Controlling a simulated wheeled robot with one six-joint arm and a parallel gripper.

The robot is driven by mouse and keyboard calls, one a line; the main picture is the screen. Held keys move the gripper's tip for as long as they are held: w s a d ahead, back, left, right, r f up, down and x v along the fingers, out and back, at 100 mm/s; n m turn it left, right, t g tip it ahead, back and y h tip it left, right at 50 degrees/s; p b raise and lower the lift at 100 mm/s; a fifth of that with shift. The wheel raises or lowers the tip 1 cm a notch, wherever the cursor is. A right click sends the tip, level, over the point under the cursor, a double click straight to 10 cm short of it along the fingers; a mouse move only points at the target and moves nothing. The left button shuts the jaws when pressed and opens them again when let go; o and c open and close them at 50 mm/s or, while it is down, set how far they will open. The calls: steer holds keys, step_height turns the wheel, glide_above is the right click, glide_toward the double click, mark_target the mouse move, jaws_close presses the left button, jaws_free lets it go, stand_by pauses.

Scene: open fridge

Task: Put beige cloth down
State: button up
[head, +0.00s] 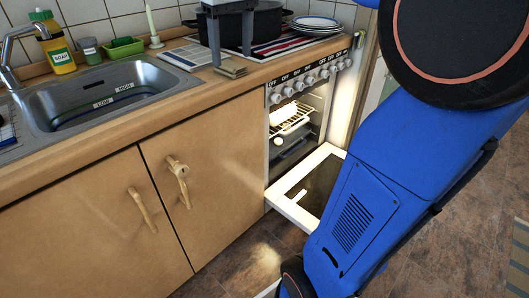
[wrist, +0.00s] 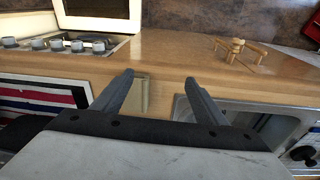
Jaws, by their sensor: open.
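The beige cloth (head: 232,68) lies on the wooden counter between the sink and the hob, near the counter's front edge. My gripper (head: 231,60) points down over it with its two fingers apart. In the wrist view the fingers of my gripper (wrist: 159,77) are spread, and the cloth (wrist: 139,95) shows between them, close to the left finger. The fingers do not close on it. Part of the cloth is hidden behind the left finger in the wrist view. I cannot tell whether a fingertip touches it.
A sink (head: 110,95) lies left, with a soap bottle (head: 55,45) behind it. A dark pot (head: 265,22), striped towel (head: 285,43) and stacked plates (head: 315,24) stand right. The oven door (head: 305,190) hangs open below. A printed sheet (head: 184,55) lies beside the cloth.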

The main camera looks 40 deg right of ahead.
mark_target(230, 63)
steer(key=s+a+f+t, duration=0.1)
steer(key=s+a+f, duration=0.1)
steer(key=s+f, duration=0.9)
steer(key=s+a+f+m+t, duration=0.1)
steer(key=s+a+f+t, duration=0.1)
steer(key=s+f, duration=0.9)
step_height(230, 63, down, 2)
steer(key=shift+a+f+m, duration=0.15)
steer(key=shift+a+m, duration=0.15)
steer(key=shift+a, duration=0.4)
steer(key=shift+s, duration=0.1)
